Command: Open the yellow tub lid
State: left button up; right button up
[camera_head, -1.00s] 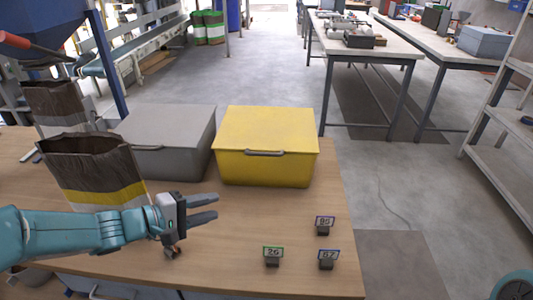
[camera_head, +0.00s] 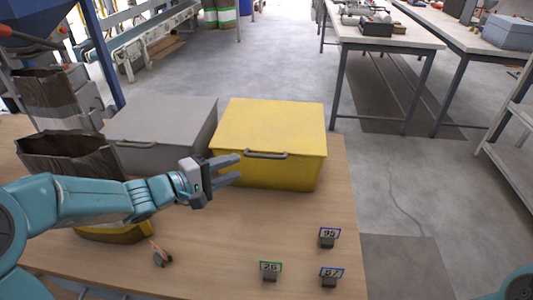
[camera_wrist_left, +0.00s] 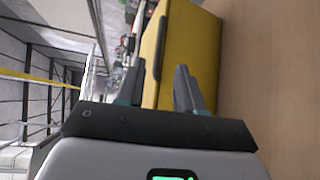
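The yellow tub (camera_head: 268,145) stands on the wooden table with its lid (camera_head: 270,122) shut. A grey handle (camera_head: 267,155) sits on the front edge of the lid. My left gripper (camera_head: 238,169) is open and empty, just in front of the tub's front left side and slightly left of the handle. In the left wrist view the tub (camera_wrist_left: 195,65) shows beyond the open fingers (camera_wrist_left: 158,88). My right gripper is not in view.
A grey tub (camera_head: 160,135) stands left of the yellow one. Dark paper bags (camera_head: 70,155) stand at the left. Tags on small stands (camera_head: 327,238) sit at the front right. A small grey object with an orange part (camera_head: 161,256) lies on the table (camera_head: 220,235).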

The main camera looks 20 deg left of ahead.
aim_at(263, 157)
pick_arm(q)
jog(key=p+x, duration=0.1)
jog(key=x, duration=0.9)
jog(key=shift+d+r, duration=0.15)
jog(key=shift+d, duration=0.05)
jog(key=shift+w, duration=0.15)
grip_shut()
